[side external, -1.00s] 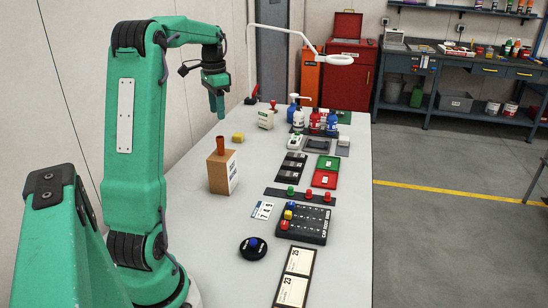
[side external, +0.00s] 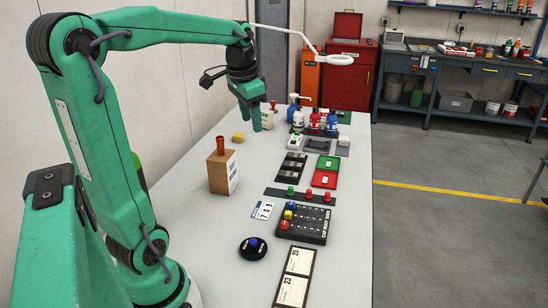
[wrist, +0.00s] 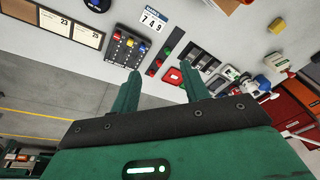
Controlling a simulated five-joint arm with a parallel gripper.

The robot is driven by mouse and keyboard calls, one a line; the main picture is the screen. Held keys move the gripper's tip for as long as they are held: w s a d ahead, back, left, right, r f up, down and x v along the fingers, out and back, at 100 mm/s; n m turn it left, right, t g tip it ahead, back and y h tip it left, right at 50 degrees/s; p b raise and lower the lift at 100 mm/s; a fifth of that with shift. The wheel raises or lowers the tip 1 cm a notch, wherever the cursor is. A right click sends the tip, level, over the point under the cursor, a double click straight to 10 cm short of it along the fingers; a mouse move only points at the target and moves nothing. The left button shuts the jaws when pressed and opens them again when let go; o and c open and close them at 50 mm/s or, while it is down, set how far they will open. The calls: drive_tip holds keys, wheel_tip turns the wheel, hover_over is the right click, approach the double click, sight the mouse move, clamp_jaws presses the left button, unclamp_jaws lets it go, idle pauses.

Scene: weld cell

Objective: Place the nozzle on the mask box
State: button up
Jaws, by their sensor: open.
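An orange-brown, flared nozzle-like piece (side external: 220,145) stands upright on a brown box (side external: 218,174) with a white label, at the left of the bench. I cannot read the label, so I cannot tell whether this is the mask box. A cream box (side external: 268,120) with a red piece on top (side external: 273,104) stands farther back, partly behind my gripper. My gripper (side external: 262,127) is open and empty, pointing down above the bench, beyond and right of the brown box. In the wrist view its two fingers (wrist: 159,70) are apart with nothing between them.
A yellow block (side external: 237,137) lies behind the brown box. Several bottles (side external: 315,121) stand at the back.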

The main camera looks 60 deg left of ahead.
drive_tip(key=s+d+f+t, duration=0.1)
drive_tip(key=s+d, duration=0.3)
drive_tip(key=d, duration=0.5)
drive_tip(key=s+d+f+t+h, duration=0.1)
drive_tip(key=s+d+f, duration=0.3)
drive_tip(key=d, duration=0.5)
drive_tip(key=shift+s+t, duration=0.65)
drive_tip(key=shift+t, duration=0.15)
